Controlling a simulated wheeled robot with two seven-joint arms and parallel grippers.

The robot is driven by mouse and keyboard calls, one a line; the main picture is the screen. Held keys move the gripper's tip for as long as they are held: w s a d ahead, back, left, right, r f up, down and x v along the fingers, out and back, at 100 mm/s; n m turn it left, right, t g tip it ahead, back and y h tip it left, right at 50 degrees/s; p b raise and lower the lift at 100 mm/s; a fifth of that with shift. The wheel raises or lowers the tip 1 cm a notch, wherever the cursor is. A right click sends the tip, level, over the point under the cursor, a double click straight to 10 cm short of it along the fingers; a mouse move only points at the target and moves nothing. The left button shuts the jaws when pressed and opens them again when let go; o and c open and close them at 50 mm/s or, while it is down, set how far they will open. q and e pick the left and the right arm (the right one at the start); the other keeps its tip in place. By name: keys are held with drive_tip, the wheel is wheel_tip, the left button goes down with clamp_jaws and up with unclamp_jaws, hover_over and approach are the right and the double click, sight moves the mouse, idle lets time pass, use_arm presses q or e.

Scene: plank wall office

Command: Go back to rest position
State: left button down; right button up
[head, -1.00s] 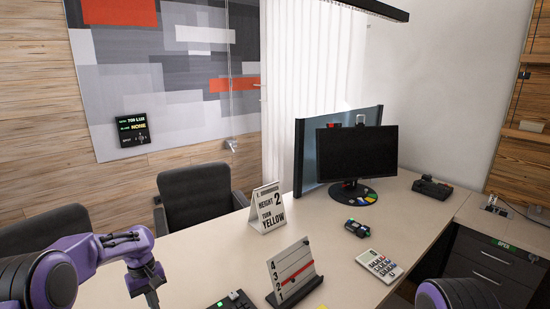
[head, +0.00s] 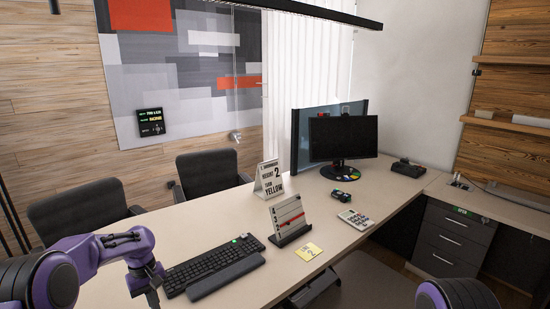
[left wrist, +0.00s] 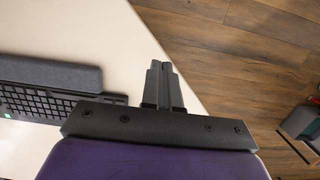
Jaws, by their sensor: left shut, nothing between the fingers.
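My left arm comes in from the left in the head view, purple and dark, with its gripper (head: 152,297) pointing down at the lower edge, left of the keyboard. In the left wrist view the left gripper's two fingers (left wrist: 162,68) are together with nothing between them, above the desk's edge. Part of my right arm shows as a purple joint at the lower right of the head view. My right gripper is out of the frame.
The desk (head: 225,220) bears a black keyboard (head: 212,264), yellow note (head: 309,252), level stand (head: 289,220), calculator (head: 356,218), "YELLOW" sign (head: 269,180) and monitor (head: 343,138). Two chairs (head: 208,172) stand behind it. Drawers (head: 452,238) stand right. Wooden floor (left wrist: 245,65) shows beyond the desk edge.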

use_arm(q)
drive_tip(key=s+d+f+t+b, duration=0.1)
drive_tip(key=s+d+f+b, duration=0.1)
drive_tip(key=s+f, duration=0.55)
drive_tip(key=s+d+f+b, duration=0.2)
drive_tip(key=s+d+f, duration=0.15)
drive_tip(key=f, duration=0.65)
drive_tip(key=s+d+f+t+b, duration=0.1)
drive_tip(key=s+d+f+b, duration=0.1)
drive_tip(key=s+f, duration=0.5)
drive_tip(key=s+a+t+y+b, duration=0.1)
drive_tip(key=s+y+b, duration=0.1)
drive_tip(key=s, duration=0.8)
drive_tip(key=s+a+f+m+t+y+b, duration=0.1)
drive_tip(key=s+a+y+b, duration=0.1)
drive_tip(key=s, duration=0.9)
drive_tip(key=shift+s+a+f+t+y, duration=0.15)
drive_tip(key=shift+a+f+t+y, duration=0.05)
drive_tip(key=shift+a+t+y, duration=0.1)
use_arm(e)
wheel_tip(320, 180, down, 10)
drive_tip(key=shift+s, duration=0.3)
